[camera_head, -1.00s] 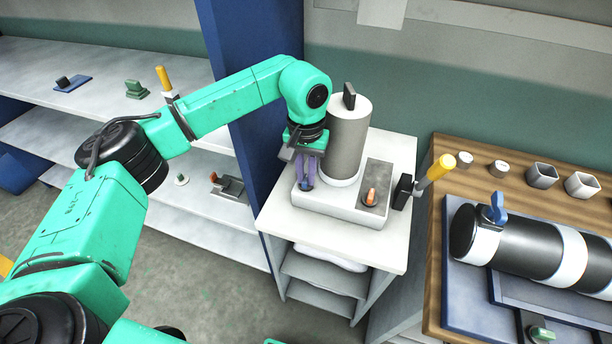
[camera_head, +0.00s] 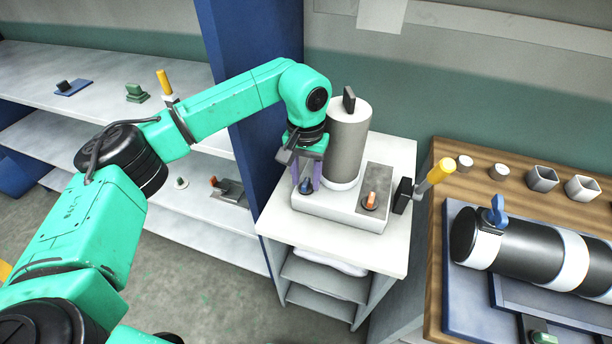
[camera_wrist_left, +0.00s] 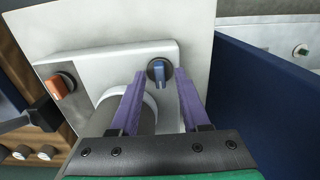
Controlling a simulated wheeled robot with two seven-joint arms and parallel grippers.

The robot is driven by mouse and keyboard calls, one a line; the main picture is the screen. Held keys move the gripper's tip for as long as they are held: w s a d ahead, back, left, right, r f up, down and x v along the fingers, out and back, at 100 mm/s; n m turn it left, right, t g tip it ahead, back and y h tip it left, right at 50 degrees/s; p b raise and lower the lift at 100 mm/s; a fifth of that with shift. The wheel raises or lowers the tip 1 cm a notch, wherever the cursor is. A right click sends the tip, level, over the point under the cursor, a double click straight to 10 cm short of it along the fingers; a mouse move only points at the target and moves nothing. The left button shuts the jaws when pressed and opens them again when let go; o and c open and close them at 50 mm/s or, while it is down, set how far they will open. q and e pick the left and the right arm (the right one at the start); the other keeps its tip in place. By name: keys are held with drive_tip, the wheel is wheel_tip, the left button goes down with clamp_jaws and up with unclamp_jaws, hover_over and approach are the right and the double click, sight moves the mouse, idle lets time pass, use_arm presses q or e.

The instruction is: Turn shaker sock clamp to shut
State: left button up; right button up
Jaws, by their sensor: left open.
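A blue knob (camera_head: 306,187) on a round dark base sits at the front left of the shaker's white base (camera_head: 325,208); I take it for the sock clamp. The grey shaker cylinder (camera_head: 347,145) stands behind it. My left gripper (camera_head: 307,182) points down over the knob, with its purple fingers open on either side. In the left wrist view, the knob (camera_wrist_left: 159,73) lies between the two fingertips (camera_wrist_left: 160,71), with a gap on both sides. Its handle points roughly toward the palm in that view. My right gripper is out of view.
An orange knob (camera_head: 370,200) sits on a grey panel to the right. A blue post (camera_head: 255,95) rises close left of my gripper. A wooden bench (camera_head: 475,150) holds a black cylinder.

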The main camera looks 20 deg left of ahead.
sight(306, 182)
use_arm(q)
wheel_tip(306, 182, up, 15)
drive_tip(key=shift+f, duration=0.2)
idle(0.3)
